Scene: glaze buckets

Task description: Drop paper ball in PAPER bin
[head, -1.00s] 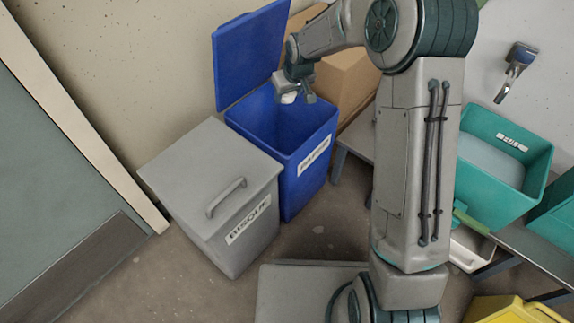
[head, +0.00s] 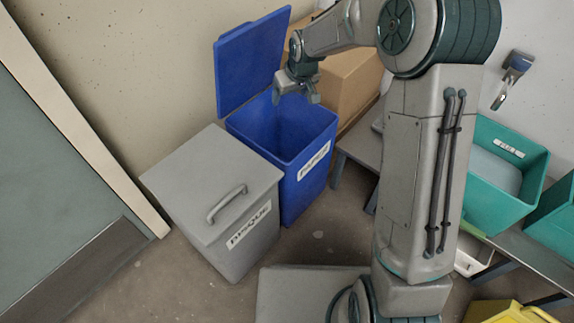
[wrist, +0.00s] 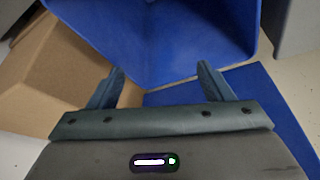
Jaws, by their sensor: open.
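The blue PAPER bin (head: 304,192) stands against the wall with its lid (head: 250,58) swung up and open. My gripper (head: 296,95) is above the bin's opening, towards its back edge. Its two fingers are spread with nothing between them. In the wrist view my gripper (wrist: 160,82) is also open and empty, with the blue bin (wrist: 150,40) beyond the fingertips. The paper ball is not visible in either current view. The part of the bin's floor that I can see shows no ball, and the rest is hidden.
A grey bin labelled BISQUE (head: 213,195), its lid shut, stands left of the blue bin. A cardboard box (head: 350,78) is behind and to the right. Teal tubs (head: 506,180) and a yellow container (head: 505,311) are at the right. A door is at the left.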

